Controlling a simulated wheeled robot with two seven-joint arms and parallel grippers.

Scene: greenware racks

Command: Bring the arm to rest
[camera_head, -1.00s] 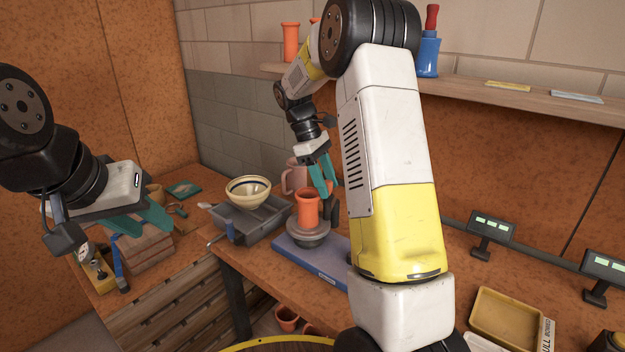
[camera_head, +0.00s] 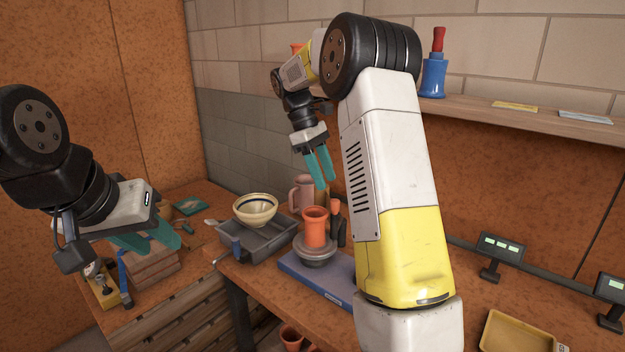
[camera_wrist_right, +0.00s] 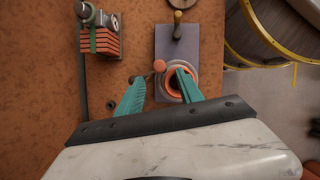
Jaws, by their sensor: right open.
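My right arm comes across the middle of the head view. Its gripper (camera_head: 322,186) hangs with teal fingers apart and empty, above an orange cup (camera_head: 315,228). The cup stands upright on a round grey stand (camera_head: 316,250) on a blue base (camera_head: 300,275). In the right wrist view the open fingers of my right gripper (camera_wrist_right: 160,86) point down towards the bench, and the cup (camera_wrist_right: 174,92) shows partly behind one finger. My left gripper (camera_head: 160,242) is at the left with its teal fingers apart and nothing between them.
A grey tray (camera_head: 262,245) with a cream bowl (camera_head: 256,209) stands left of the cup. A pink mug (camera_head: 301,192) and a small orange-topped tool (camera_head: 335,207) stand behind it. A shelf (camera_head: 520,115) with a blue bottle (camera_head: 433,77) runs along the wall. A yellow tray (camera_head: 515,335) is at the right.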

